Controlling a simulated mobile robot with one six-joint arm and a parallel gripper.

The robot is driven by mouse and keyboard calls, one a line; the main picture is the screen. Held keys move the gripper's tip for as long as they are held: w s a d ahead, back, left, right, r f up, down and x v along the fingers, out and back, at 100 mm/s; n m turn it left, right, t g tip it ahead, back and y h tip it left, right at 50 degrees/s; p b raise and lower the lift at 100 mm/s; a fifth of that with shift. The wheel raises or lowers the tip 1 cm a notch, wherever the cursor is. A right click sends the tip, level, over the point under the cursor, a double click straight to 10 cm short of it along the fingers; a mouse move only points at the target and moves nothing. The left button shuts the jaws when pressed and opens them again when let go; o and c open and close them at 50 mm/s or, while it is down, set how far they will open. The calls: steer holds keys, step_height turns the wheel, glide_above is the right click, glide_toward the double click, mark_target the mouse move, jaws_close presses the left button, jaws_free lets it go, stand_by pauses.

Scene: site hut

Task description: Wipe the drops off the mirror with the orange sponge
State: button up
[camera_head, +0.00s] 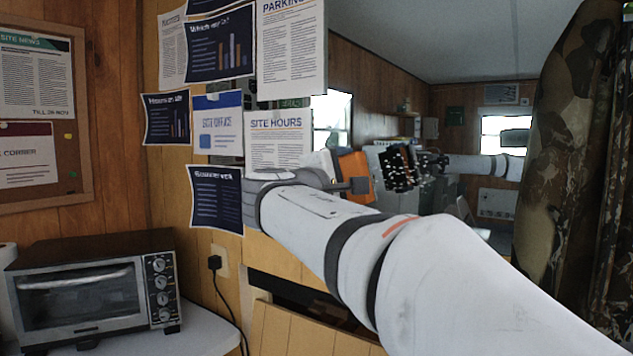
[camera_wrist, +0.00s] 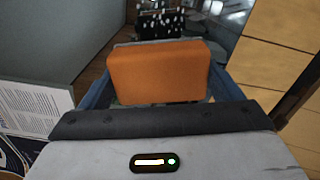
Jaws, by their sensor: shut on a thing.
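The mirror (camera_head: 460,60) fills the wall right of the posters and reflects the room and my arm. The orange sponge (camera_head: 357,172) is at the end of my outstretched arm, close to the mirror's left part. My gripper (camera_head: 345,183) is shut on it. In the wrist view the sponge (camera_wrist: 158,72) sits between two bluish fingers. White drops (camera_wrist: 160,20) show beyond it over a dark reflection. In the head view, pale drops (camera_head: 401,168) lie just right of the sponge. Whether the sponge touches the glass cannot be told.
Posters (camera_head: 278,140) hang left of the mirror. A camouflage curtain (camera_head: 575,130) hangs at its right. A toaster oven (camera_head: 90,290) stands on a white counter at lower left. A cord runs from a wall plug (camera_head: 214,262). A noticeboard (camera_head: 80,190) hangs at far left.

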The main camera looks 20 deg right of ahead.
mark_target(377, 174)
steer(key=x, duration=0.7)
stand_by(0.6)
steer(key=shift+x, duration=1)
stand_by(0.5)
steer(key=shift+s+d, duration=0.1)
steer(key=shift+s+d+b, duration=0.35)
steer(key=shift+s+d, duration=0.2)
steer(key=shift+s, duration=0.25)
steer(key=shift+s+d+b, duration=0.3)
steer(key=shift+s+d, duration=0.25)
steer(key=shift+s, duration=0.25)
steer(key=shift+s+d+b, duration=0.5)
steer(key=shift+s+d, duration=0.7)
steer(key=shift+s, duration=0.25)
steer(key=shift+s+d+b, duration=0.5)
steer(key=shift+s+d, duration=0.75)
steer(key=shift+s, duration=0.2)
steer(key=shift+w, duration=0.1)
steer(key=shift+w+a, duration=1.2)
steer(key=shift+w, duration=0.3)
steer(key=shift+w+a, duration=1.25)
steer(key=shift+w, duration=0.25)
steer(key=shift+w+a, duration=1.2)
steer(key=shift+w, duration=0.3)
